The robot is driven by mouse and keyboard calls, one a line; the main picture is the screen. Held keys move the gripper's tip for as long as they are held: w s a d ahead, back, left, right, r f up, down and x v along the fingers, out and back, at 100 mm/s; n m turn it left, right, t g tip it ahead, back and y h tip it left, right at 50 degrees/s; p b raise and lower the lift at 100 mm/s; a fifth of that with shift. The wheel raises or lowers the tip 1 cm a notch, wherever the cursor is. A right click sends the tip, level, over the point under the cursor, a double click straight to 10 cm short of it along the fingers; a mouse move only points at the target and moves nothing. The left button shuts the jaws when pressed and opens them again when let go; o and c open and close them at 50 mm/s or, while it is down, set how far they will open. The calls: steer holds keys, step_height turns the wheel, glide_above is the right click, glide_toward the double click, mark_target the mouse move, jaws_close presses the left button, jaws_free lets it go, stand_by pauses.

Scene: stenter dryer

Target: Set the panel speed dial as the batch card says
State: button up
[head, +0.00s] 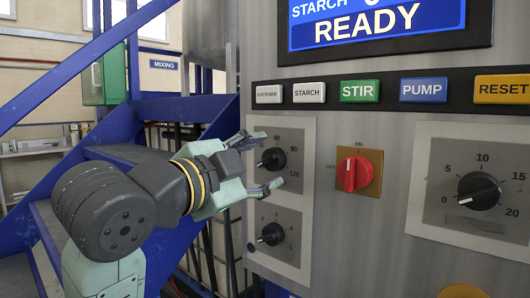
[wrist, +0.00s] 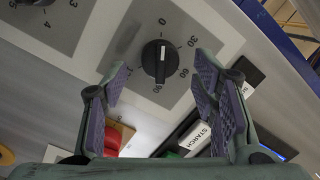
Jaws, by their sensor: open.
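The grey control panel (head: 330,226) carries three black dials, and no legible label says which one is for speed. My gripper (head: 264,163) is open around the upper left dial (head: 273,160), one finger above it and one below. In the wrist view this dial (wrist: 159,62) sits between the two spread fingers, apart from both. Its white mark points close to the 0 of a scale marked 0, 30, 60, 90. The lower left dial (head: 271,234) has a smaller scale. The right dial (head: 479,191) has a 0 to 20 scale. No batch card is seen.
A red switch (head: 354,173) marked ON and OFF lies between the dials. Above is a row of buttons including STIR (head: 360,91), PUMP (head: 423,90) and RESET (head: 503,89). A blue screen (head: 374,24) reads STARCH and READY. Blue stairs (head: 60,215) stand behind my arm.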

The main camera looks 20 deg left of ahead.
steer(key=shift+x, duration=0.9)
steer(key=shift+c, duration=0.3)
steer(key=c, duration=1.1)
